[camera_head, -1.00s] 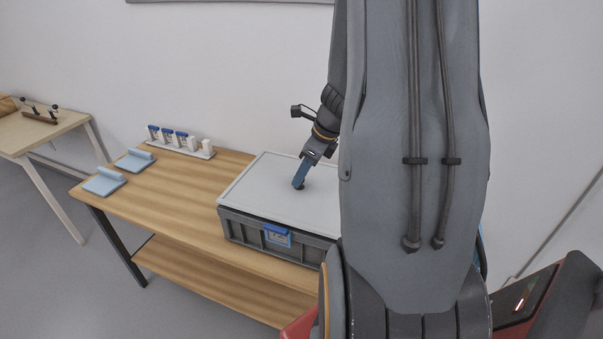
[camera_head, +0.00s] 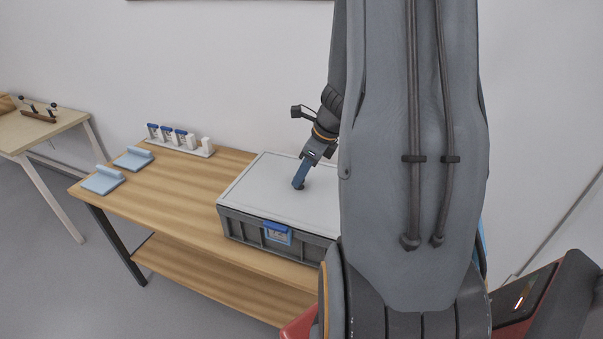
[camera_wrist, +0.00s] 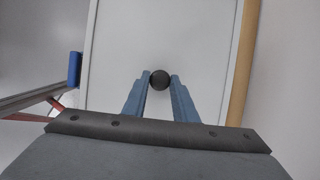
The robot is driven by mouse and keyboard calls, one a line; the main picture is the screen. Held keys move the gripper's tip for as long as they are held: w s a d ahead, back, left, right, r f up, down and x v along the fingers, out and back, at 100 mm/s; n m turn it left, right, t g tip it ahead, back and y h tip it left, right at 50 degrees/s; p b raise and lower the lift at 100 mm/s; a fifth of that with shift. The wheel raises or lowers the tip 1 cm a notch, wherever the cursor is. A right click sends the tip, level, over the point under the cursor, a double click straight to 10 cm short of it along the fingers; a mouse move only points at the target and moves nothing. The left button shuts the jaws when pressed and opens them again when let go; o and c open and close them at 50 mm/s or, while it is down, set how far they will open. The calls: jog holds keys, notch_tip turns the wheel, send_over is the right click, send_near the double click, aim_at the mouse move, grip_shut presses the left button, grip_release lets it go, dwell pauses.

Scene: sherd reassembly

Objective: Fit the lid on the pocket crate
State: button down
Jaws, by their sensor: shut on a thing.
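The pocket crate (camera_head: 245,231) is a grey box with a blue-framed label (camera_head: 277,234) on its front, standing on the wooden table. The flat light-grey lid (camera_head: 262,189) lies over the crate's top and looks level with its rim. In the wrist view the lid (camera_wrist: 120,50) fills the middle. My gripper (camera_head: 298,186) is above the lid, shut on its round dark knob (camera_wrist: 160,79), with one blue finger on each side. The lid's right part is hidden behind my arm in the head view.
Two light-blue holders (camera_head: 103,180) lie on the table's left end. A white rack (camera_head: 183,146) with several blue-topped and white pieces stands at the back. The wooden tabletop (camera_head: 185,195) left of the crate is clear. Another table (camera_head: 45,132) stands at far left.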

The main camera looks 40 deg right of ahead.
aim_at(312, 189)
jog(key=shift+f, duration=0.25)
jog(key=c, duration=1.4)
grip_release()
jog(key=shift+o, duration=0.2)
jog(key=v, duration=0.8)
jog(key=s+a+f+n+g+h, duration=0.1)
jog(key=s+a+n, duration=0.2)
jog(key=a+n, duration=0.9)
jog(key=s+a+f+n+g+h+b, duration=0.1)
jog(key=s+a+n, duration=0.2)
jog(key=a+n, duration=0.9)
jog(key=n, duration=0.5)
jog(key=shift+s+a+f+n, duration=0.15)
jog(key=shift+s+a+n, duration=0.15)
jog(key=shift+a+n, duration=0.1)
